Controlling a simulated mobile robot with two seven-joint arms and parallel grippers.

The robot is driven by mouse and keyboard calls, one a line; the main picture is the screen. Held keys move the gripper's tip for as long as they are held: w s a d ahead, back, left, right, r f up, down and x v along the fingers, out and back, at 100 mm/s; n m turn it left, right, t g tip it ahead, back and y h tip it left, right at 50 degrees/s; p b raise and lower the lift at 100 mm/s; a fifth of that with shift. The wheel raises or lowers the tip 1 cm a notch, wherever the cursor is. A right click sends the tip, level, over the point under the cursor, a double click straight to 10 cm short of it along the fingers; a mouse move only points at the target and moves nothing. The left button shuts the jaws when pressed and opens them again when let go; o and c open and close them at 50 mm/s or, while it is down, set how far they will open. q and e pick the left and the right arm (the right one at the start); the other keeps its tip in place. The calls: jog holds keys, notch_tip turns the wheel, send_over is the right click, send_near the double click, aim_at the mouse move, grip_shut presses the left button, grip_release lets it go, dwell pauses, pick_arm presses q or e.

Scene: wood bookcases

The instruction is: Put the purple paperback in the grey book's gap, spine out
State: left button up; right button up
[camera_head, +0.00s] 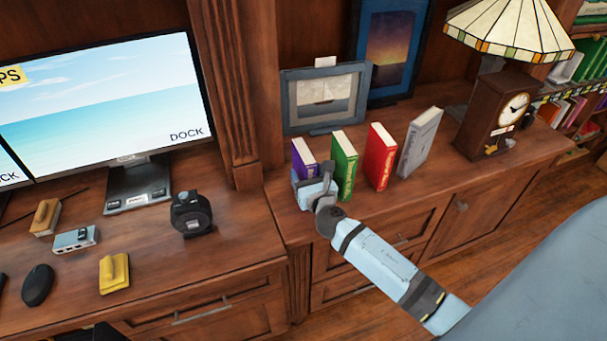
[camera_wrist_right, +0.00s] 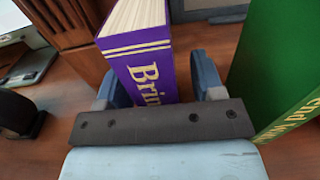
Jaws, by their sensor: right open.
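The purple paperback (camera_head: 303,158) stands upright on the wood cabinet top, leftmost in a spaced row of books. In the right wrist view the purple paperback (camera_wrist_right: 150,68) has its spine with gold lettering toward my right gripper (camera_wrist_right: 158,85). The fingers are open, one on each side of the book. My right gripper (camera_head: 315,185) also shows in the head view, in front of the book's lower part. The grey book (camera_head: 418,143) stands upright at the row's right end, on the cabinet top. My left gripper is out of view.
A green book (camera_head: 344,165) stands close right of the purple one, then a red book (camera_head: 379,156). Framed pictures (camera_head: 325,97) stand behind. A clock (camera_head: 497,110) and lamp are at the right. A shelf of books (camera_head: 575,105) is at the far right.

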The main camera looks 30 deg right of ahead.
jog(key=shift+w+d, duration=0.1)
jog(key=shift+w, duration=0.35)
jog(key=shift+c, duration=0.3)
grip_shut()
